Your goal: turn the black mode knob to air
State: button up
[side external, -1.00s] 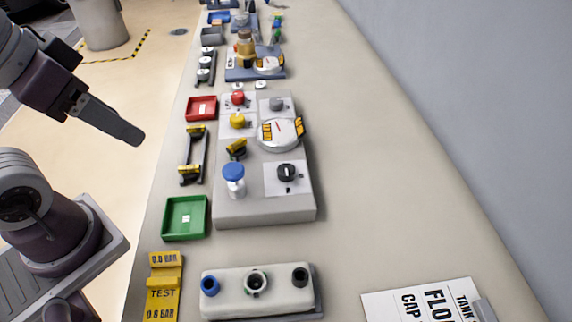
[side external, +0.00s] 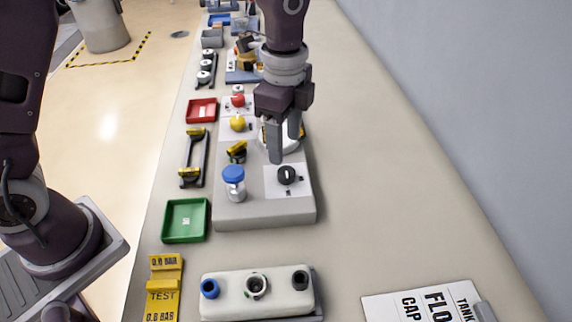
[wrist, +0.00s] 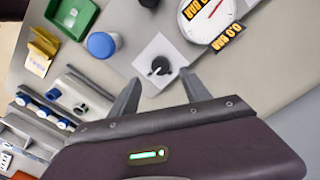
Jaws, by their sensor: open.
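The black mode knob (side external: 287,175) sits on a white label plate (side external: 272,187) at the near right of the grey panel block. A white pointer line shows on its top; the label text is too small to read. In the wrist view the knob (wrist: 160,66) lies just beyond my fingertips, roughly between their lines. My gripper (side external: 284,148) is open and empty, fingers pointing down, above the panel just behind the knob and apart from it. It also shows in the wrist view (wrist: 160,82).
A round gauge (wrist: 208,15) is partly hidden behind my fingers in the side view.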

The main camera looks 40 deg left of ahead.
aim_at(286, 171)
notch_tip(286, 171, down, 8)
jog(key=shift+r, duration=0.25)
grip_shut()
